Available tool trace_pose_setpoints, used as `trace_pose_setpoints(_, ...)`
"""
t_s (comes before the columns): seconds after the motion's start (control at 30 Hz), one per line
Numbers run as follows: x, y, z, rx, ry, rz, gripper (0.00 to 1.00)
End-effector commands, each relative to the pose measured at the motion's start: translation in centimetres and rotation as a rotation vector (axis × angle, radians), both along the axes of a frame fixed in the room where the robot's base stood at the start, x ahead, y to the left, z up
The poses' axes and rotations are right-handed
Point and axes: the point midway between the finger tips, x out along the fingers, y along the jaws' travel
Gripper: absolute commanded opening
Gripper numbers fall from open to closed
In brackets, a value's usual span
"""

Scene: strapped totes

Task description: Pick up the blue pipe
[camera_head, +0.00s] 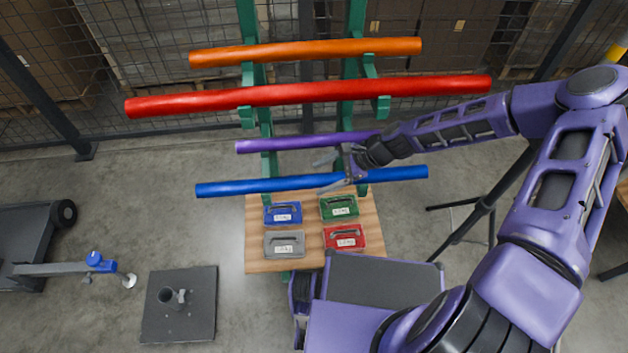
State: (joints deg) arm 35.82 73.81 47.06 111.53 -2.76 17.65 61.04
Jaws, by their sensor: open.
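The blue pipe (255,186) lies level across the green rack, below the purple pipe (270,143) in the picture. Its left end sticks out past the rack and its right part passes by my gripper. My gripper (327,174) is open, with its fingers pointing left. One finger appears above the blue pipe and the other overlaps it in the picture. I cannot tell whether the fingers touch the pipe or how far in front of it they are. My wrist hides part of the purple pipe.
A red pipe (300,93) and an orange pipe (305,50) rest higher on the green rack (357,88). A wooden board (258,258) below holds several small coloured cases. A black base plate (203,318) stands at lower left. Wire fencing runs behind.

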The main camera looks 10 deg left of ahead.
Motion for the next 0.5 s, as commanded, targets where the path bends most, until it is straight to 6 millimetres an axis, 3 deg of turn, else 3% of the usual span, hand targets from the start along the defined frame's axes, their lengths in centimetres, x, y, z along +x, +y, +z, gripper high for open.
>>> trace_pose_setpoints(0.13, -0.12, 1.38, -1.32, 0.000, 0.002, 0.002, 0.84)
trace_pose_setpoints(0.4, -0.08, 1.62, -1.56, 0.000, 0.000, 0.000, 0.84)
trace_pose_setpoints(0.5, -0.09, 1.61, -1.55, 0.000, 0.000, 0.000, 0.70)
